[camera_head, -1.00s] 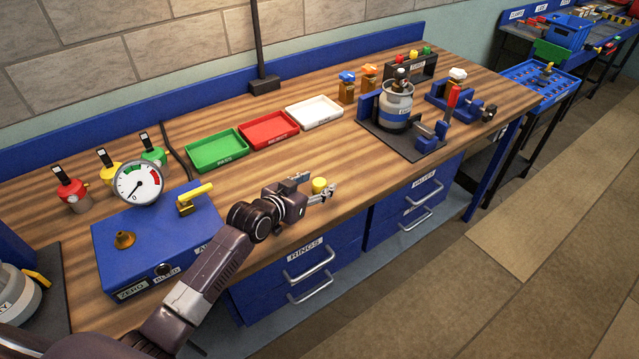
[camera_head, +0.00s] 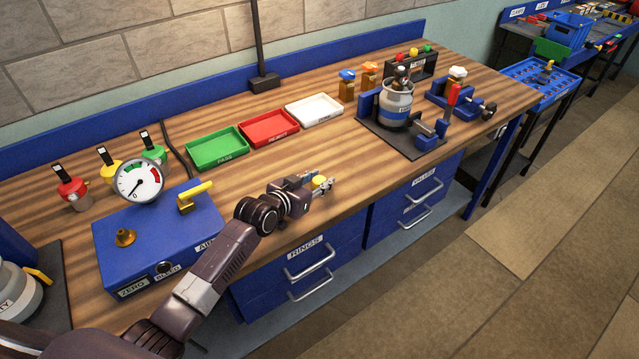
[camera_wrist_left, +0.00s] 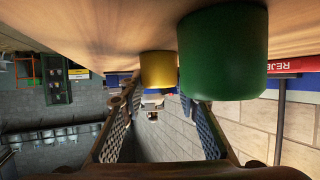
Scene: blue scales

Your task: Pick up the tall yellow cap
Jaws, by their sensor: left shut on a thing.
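The yellow cap (camera_head: 319,181) stands on the bench near its front edge, between the fingers of my left gripper (camera_head: 316,183). In the left wrist view the yellow cap (camera_wrist_left: 158,70) sits between the two fingertips, and the gripper is shut on it. That view also shows a larger-looking green cap (camera_wrist_left: 222,55) close to the camera, beside one finger. I cannot make out the green cap in the head view, where my gripper may hide it. My right gripper is not in view.
Green (camera_head: 216,150), red (camera_head: 268,130) and white (camera_head: 315,112) trays lie behind my gripper. A blue box with a gauge (camera_head: 138,181) stands to the left. A vise-like fixture with a canister (camera_head: 395,108) stands to the right. Bare wood lies between.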

